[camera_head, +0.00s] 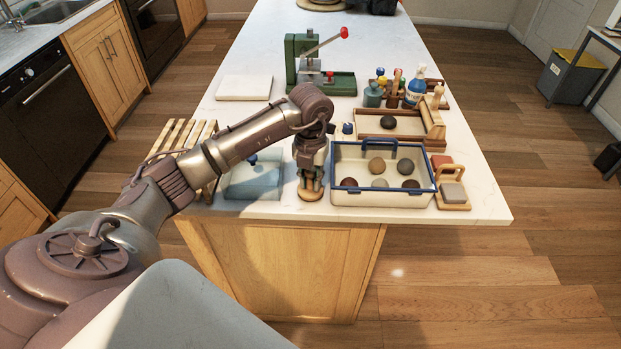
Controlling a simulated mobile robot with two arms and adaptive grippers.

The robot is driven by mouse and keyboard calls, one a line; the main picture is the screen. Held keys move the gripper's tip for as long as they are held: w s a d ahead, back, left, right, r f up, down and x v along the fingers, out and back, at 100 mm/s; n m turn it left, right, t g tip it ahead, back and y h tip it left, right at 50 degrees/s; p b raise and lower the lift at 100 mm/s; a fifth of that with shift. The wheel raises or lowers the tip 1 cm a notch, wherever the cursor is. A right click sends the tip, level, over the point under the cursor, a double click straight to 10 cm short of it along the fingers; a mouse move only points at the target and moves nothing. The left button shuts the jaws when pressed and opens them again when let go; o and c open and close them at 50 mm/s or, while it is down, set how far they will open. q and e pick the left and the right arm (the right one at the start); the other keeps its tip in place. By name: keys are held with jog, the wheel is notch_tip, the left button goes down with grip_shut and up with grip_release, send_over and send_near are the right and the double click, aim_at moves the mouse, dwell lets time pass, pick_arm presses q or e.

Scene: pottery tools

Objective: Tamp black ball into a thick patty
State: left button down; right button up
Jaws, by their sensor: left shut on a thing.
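A black ball (388,122) sits in the wooden tray (362,124) behind the white bin. The blue-rimmed white bin (384,199) holds several balls, among them a dark one (349,183) at the left and a dark brown one (410,184) at the right. My left gripper (312,182) points down just left of the bin, shut on a wooden tamper. The tamper's round tan base (310,195) shows below the fingers, close to the counter; its handle is mostly hidden by the fingers. My right gripper is out of view.
A green press (303,62) with a red-knobbed lever stands at the back. Bottles (415,88) stand at the back right. A pale blue box (254,179) and a wooden rack (184,138) lie left of my gripper. A stand with a grey block (453,194) is at the right edge.

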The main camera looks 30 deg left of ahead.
pick_arm(q)
jog(key=shift+f, duration=0.3)
jog(key=c, duration=0.9)
grip_release()
jog(key=shift+c, duration=0.2)
